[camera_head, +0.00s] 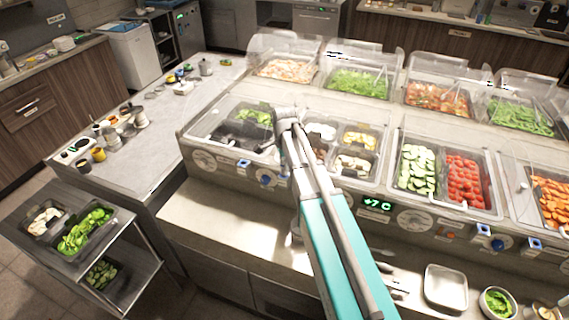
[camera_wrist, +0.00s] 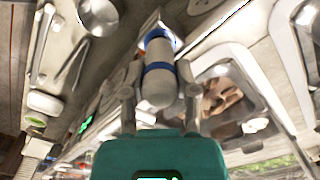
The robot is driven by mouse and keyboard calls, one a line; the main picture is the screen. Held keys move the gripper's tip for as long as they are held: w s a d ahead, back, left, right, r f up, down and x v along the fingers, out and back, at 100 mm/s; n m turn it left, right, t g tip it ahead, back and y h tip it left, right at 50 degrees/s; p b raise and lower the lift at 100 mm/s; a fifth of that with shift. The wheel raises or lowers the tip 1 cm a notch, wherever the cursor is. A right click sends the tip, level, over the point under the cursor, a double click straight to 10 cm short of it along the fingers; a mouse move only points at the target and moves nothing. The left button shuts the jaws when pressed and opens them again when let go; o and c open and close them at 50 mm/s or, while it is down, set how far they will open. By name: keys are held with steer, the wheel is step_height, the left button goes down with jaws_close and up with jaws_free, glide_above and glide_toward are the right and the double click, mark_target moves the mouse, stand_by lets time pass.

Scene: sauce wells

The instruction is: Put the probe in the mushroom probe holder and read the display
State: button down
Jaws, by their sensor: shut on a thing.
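My gripper (camera_wrist: 160,98) is shut on the probe (camera_wrist: 158,82), a pale rounded handle with a blue band, seen in the wrist view. In the head view my gripper (camera_head: 290,122) is over the left sauce wells and its fingertips and the probe cannot be made out. A green display (camera_head: 377,204) on the counter front reads about +7 C. Brown slices, possibly mushrooms, lie in a well (camera_wrist: 222,100) right of the probe in the wrist view. Blue-marked fittings (camera_head: 265,180) sit along the counter front. I cannot tell which is the mushroom holder.
Wells of cucumber (camera_head: 417,168) and tomato (camera_head: 466,180) lie right of my arm. Clear guards (camera_head: 365,60) stand over the back trays. A steel cart (camera_head: 125,245) is at lower left. A white tray (camera_head: 446,287) and a bowl (camera_head: 497,302) rest on the front ledge.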

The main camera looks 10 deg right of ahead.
steer(key=shift+c, duration=1.5)
jaws_free()
steer(key=shift+r, duration=0.15)
